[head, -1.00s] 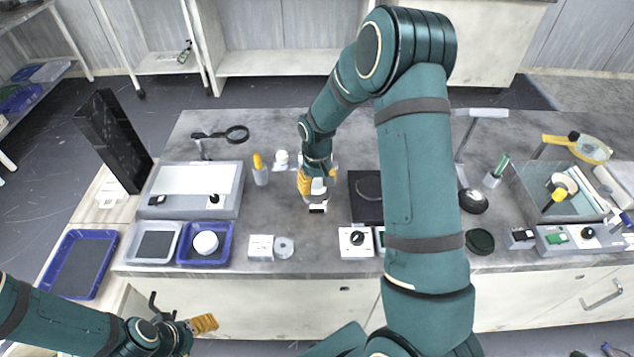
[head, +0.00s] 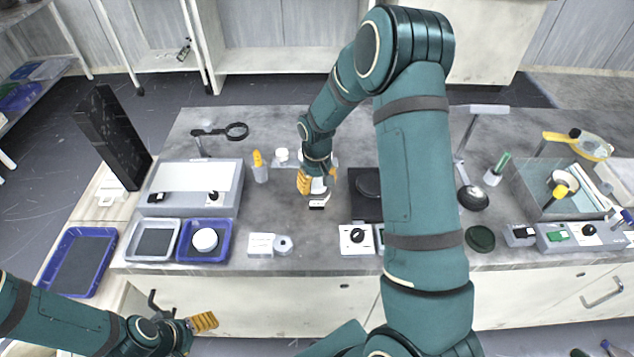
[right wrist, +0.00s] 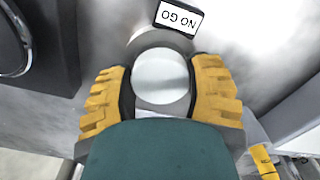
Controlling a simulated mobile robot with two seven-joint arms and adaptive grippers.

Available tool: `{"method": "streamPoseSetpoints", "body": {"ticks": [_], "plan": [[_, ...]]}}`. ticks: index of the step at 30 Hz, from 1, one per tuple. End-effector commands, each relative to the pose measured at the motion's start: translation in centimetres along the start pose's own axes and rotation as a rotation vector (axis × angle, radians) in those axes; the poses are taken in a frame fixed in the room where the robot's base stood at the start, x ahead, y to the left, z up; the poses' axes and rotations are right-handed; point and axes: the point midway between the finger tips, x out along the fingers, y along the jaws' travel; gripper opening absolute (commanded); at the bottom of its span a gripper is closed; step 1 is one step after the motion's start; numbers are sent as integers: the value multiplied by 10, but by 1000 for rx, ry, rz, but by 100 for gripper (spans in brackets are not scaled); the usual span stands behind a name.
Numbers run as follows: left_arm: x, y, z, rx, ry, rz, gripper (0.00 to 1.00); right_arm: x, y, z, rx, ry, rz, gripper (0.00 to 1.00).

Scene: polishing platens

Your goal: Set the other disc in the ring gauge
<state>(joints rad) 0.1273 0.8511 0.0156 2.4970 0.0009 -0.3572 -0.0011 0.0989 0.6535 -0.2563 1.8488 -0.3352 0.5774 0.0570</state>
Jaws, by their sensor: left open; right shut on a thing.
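My right gripper (head: 317,186) is low over the middle of the bench. In the right wrist view its yellow fingers (right wrist: 160,80) are shut on a pale, smooth round disc (right wrist: 161,72). My left gripper (head: 204,322) is open and empty before the bench front.
A blue tray (head: 184,255) holds a white round piece (head: 205,240). A dark platen unit (head: 366,208) stands right of my right gripper, with a white knob box (head: 356,247) in front. A yellow-capped bottle (head: 260,170) stands to the left. Bare bench lies between.

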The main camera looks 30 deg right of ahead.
Motion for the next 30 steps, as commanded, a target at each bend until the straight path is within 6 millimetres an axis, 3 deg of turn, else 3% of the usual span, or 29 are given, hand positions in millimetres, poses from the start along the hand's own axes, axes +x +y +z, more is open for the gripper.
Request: {"method": "streamPoseSetpoints", "body": {"ticks": [30], "plan": [[0, 0, 0, 0, 0, 0, 68, 6, 0, 0, 0, 1, 0, 15]]}}
